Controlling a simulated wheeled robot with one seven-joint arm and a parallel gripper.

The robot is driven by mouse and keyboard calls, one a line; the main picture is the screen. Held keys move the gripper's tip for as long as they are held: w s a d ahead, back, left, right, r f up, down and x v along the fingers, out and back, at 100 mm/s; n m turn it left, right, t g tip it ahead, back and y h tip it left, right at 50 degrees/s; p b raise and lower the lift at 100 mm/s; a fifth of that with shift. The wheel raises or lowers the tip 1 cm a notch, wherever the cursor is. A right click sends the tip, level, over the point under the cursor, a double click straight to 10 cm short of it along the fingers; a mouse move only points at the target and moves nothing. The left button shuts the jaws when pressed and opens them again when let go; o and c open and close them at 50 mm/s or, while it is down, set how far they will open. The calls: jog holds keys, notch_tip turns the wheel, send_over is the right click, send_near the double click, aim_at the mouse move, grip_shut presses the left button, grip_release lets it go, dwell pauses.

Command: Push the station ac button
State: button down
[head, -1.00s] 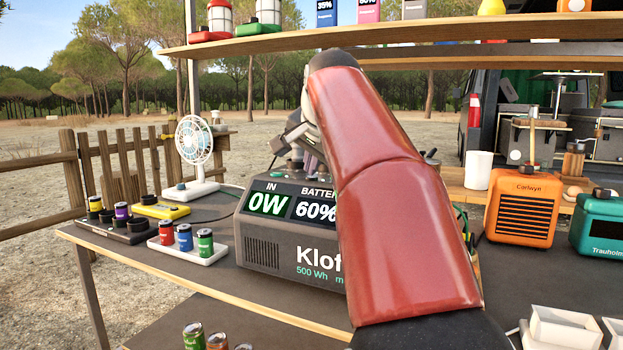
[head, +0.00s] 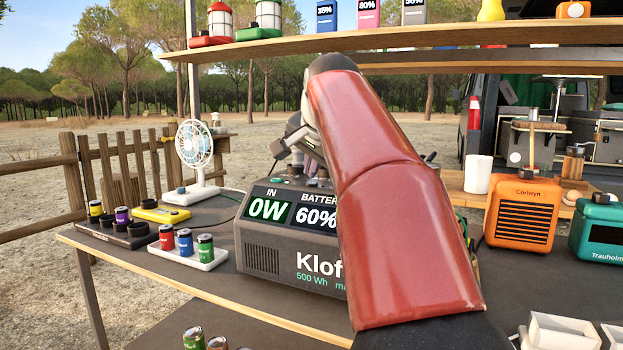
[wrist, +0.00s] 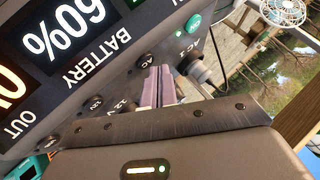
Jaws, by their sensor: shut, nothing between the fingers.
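The grey power station (head: 263,258) stands on the table, its screen reading IN 0W and BATTERY 60%. In the wrist view, its top panel (wrist: 112,75) carries a small dark round button marked AC (wrist: 145,61), a lit green button (wrist: 193,24) and dark 12V buttons (wrist: 96,102). My gripper (wrist: 162,70) is shut and empty, its fingertips right beside the AC button; I cannot tell whether they touch it. In the head view, my red arm hides the station's right part, and the AC button cannot be made out.
A plug (wrist: 195,68) stands in the AC 1 socket close to my fingers. A fan (head: 194,150), a tray of cans (head: 188,250) and a yellow device (head: 160,212) are to the left. An orange heater (head: 522,212) stands right. A wooden shelf (head: 400,42) hangs above.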

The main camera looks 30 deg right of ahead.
aim_at(312, 185)
jog(key=shift+r, duration=0.3)
notch_tip(312, 185, up, 6)
jog(key=p, duration=0.6)
jog(key=shift+f, duration=0.1)
jog(key=s+a+f+n+g+y, duration=0.1)
jog(key=s+a+f+n, duration=0.3)
jog(key=s+f, duration=0.4)
jog(key=s+a+f+n+g, duration=0.1)
jog(key=s+a+f+n, duration=0.3)
jog(key=s+f, duration=0.5)
jog(key=s+a+f+n+g+y, duration=0.1)
jog(key=s+a+f+n, duration=0.3)
jog(key=f, duration=1)
jog(key=s+a, duration=0.3)
jog(key=s, duration=0.1)
jog(key=shift+s+f+y, duration=0.3)
jog(key=shift+f, duration=0.05)
